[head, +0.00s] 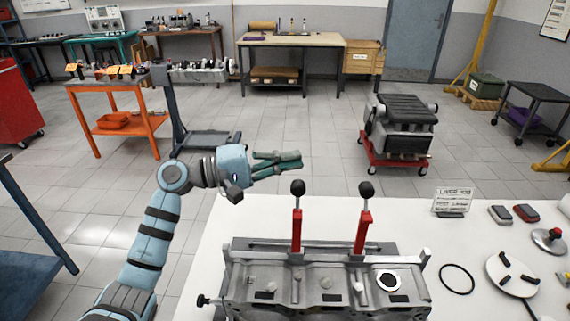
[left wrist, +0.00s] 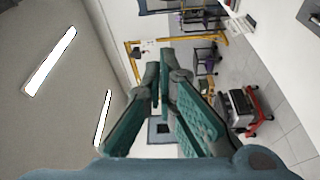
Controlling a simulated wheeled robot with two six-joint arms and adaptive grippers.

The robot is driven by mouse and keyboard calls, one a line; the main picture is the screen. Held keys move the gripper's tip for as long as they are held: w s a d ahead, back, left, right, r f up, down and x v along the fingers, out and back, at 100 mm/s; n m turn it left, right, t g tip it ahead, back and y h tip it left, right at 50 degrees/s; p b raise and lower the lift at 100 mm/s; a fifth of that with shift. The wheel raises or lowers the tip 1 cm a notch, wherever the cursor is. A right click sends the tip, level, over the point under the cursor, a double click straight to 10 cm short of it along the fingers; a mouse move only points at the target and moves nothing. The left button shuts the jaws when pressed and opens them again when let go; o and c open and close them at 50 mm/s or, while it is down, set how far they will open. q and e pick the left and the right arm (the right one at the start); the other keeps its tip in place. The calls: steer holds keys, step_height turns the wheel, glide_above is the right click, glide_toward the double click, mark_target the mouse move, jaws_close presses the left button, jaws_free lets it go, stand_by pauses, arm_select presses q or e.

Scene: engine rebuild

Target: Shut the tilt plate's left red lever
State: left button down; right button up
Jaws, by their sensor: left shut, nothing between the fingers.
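The tilt plate (head: 325,281) is a grey metal fixture at the front edge of the white table. Its left red lever (head: 297,231) stands upright with a black knob on top. A second red lever (head: 362,232) stands to its right, also upright and leaning slightly. My left gripper (head: 300,160) is in the air above and behind the left lever's knob, apart from it, with its green fingers pointing right. It is shut and empty. In the left wrist view its fingers (left wrist: 165,75) show against the room, with neither lever visible. My right gripper is in neither view.
To the right on the white table (head: 410,215) lie a black ring (head: 457,279), a round white disc (head: 512,275), a label stand (head: 452,201) and small dark blocks (head: 501,215). An engine on a red dolly (head: 395,165) stands on the floor beyond. Air around the levers is clear.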

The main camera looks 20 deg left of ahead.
arm_select(q)
steer(key=s, duration=0.2)
steer(key=s+p, duration=0.1)
steer(key=s, duration=0.1)
steer(key=shift+d+f, duration=0.2)
steer(key=shift+f, duration=0.1)
steer(key=shift+w+d, duration=0.1)
steer(key=shift+w, duration=0.05)
